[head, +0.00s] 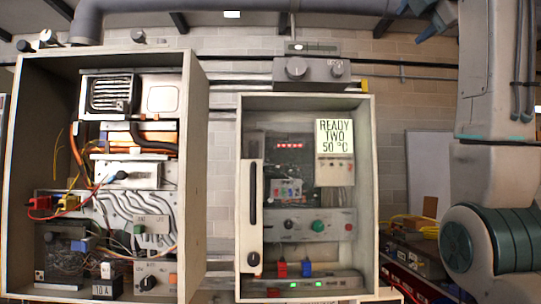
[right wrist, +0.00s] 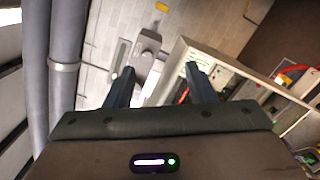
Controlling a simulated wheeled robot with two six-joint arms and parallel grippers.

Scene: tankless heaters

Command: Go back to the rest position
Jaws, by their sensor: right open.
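My right gripper (head: 420,20) is at the top right edge of the head view, its dark blue fingers partly cut off by the frame. In the right wrist view the two fingers (right wrist: 160,84) stand apart with nothing between them. The gripper is up high, to the right of the two heater cabinets and apart from them. The right cabinet (head: 368,190) has a sign reading "READY TWO 50 °C". The left cabinet (head: 193,180) is open, with wires and knobs inside. My left gripper shows in neither view.
A grey control box (head: 318,72) with two knobs is above the right cabinet. A large grey pipe (head: 230,6) runs along the top. A whiteboard (head: 428,170) leans at the brick wall on the right. A yellow cable coil (head: 415,224) lies on dark cases (head: 415,255) below.

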